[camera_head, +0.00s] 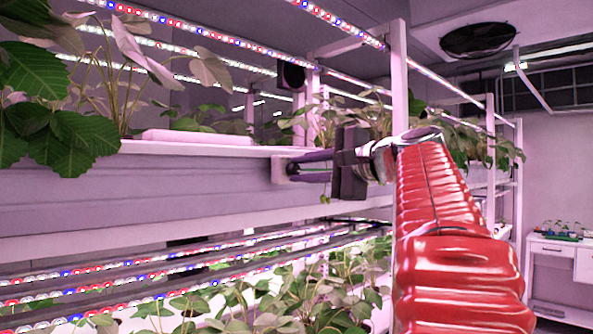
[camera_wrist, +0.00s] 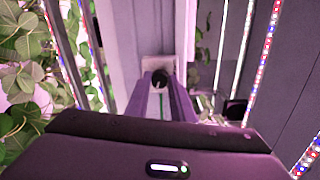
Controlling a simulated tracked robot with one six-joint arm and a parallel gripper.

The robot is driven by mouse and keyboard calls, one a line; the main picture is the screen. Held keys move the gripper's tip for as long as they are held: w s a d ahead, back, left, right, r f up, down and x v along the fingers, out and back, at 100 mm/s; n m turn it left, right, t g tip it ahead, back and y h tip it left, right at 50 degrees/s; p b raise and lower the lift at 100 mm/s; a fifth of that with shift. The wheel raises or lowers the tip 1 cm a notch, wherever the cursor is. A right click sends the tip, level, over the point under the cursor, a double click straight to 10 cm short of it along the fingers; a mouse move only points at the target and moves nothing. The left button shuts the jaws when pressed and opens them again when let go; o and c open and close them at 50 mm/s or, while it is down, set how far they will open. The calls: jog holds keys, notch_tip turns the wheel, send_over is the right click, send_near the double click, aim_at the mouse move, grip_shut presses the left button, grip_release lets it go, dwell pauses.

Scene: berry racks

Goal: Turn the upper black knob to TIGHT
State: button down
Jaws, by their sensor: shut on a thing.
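A black knob (camera_wrist: 159,78) sits on a small pale plate (camera_wrist: 158,63) in the wrist view. The two long fingers of my gripper (camera_head: 300,167) reach out to it from either side. The gripper is shut on the knob, with the fingertips against its sides. In the head view the fingertips meet a pale block (camera_head: 282,169) on the front of the grey shelf trough (camera_head: 130,195); the knob itself is hidden there. I cannot read any TIGHT mark or tell the knob's angle.
Leafy plants (camera_head: 65,120) stand on the upper trough, and more plants (camera_head: 270,300) grow below under rows of LED strips. A white post (camera_head: 399,75) rises behind my wrist. A dark boxy object (camera_head: 291,75) hangs above the gripper. Open room lies at the right.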

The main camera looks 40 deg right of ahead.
jog(key=shift+d+f, duration=0.2)
jog(key=shift+f, duration=0.1)
jog(key=c, duration=1.9)
grip_release()
jog(key=o, duration=0.4)
jog(key=shift+a+r, duration=0.1)
jog(key=shift+r, duration=0.05)
jog(key=shift+c, duration=0.2)
jog(key=s, duration=1.3)
jog(key=shift+s+d+r, duration=0.3)
jog(key=shift+s+r, duration=0.05)
jog(key=shift+r, duration=0.1)
